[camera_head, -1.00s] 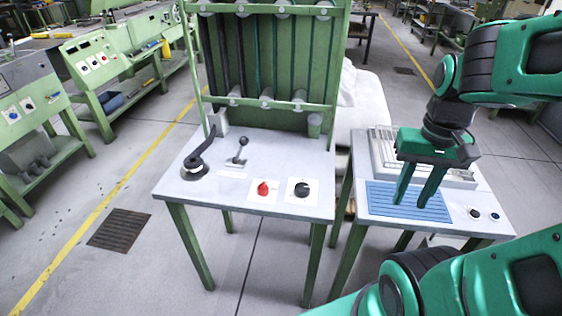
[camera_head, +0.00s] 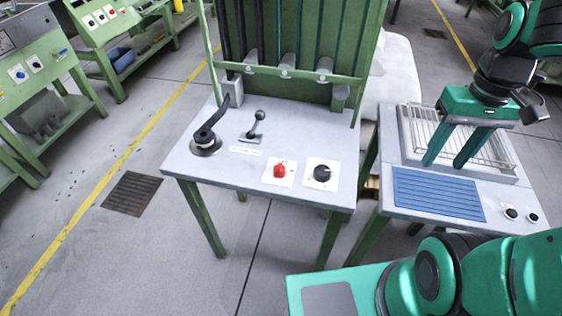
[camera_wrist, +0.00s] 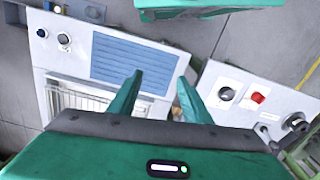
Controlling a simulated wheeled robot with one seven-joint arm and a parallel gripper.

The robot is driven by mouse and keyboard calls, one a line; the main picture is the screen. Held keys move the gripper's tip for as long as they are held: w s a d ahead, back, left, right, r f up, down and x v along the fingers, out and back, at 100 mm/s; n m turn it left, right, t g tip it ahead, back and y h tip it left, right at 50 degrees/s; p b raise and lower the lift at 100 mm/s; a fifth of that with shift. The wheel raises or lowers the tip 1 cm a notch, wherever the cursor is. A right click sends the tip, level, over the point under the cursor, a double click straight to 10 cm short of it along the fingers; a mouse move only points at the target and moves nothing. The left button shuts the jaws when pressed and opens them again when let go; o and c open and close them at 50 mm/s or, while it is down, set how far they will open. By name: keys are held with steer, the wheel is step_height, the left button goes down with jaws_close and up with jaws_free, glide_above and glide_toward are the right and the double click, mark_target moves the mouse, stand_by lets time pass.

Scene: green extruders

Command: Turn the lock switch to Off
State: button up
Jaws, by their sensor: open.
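A red rotary knob (camera_head: 280,171) on a white plate and a black rotary knob (camera_head: 322,173) on another white plate sit at the front right of the grey machine table. Their labels are too small to read, so I cannot tell which is the lock switch. In the wrist view, the black knob (camera_wrist: 226,94) and the red knob (camera_wrist: 258,98) lie right of the fingers. My gripper (camera_head: 445,162) is open and empty, pointing down above the side table, to the right of both knobs and touching neither. Its two fingers also show in the wrist view (camera_wrist: 160,82).
A black crank handle (camera_head: 206,138) and a ball-topped lever (camera_head: 256,123) stand on the left of the grey table (camera_head: 225,177). A green frame rises behind. The side table has a blue ribbed mat (camera_head: 436,194), a wire rack (camera_head: 490,150) and small buttons. A gap separates the tables.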

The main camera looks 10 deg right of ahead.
steer(key=w+a+n, duration=0.5)
steer(key=w+a, duration=0.1)
steer(key=w, duration=0.1)
steer(key=n, duration=1.4)
glide_toward(280, 164)
step_height(280, 164, down, 10)
steer(key=shift+s+a+r, duration=0.1)
steer(key=shift+s, duration=0.1)
steer(key=shift+m, duration=0.3)
steer(key=c, duration=1)
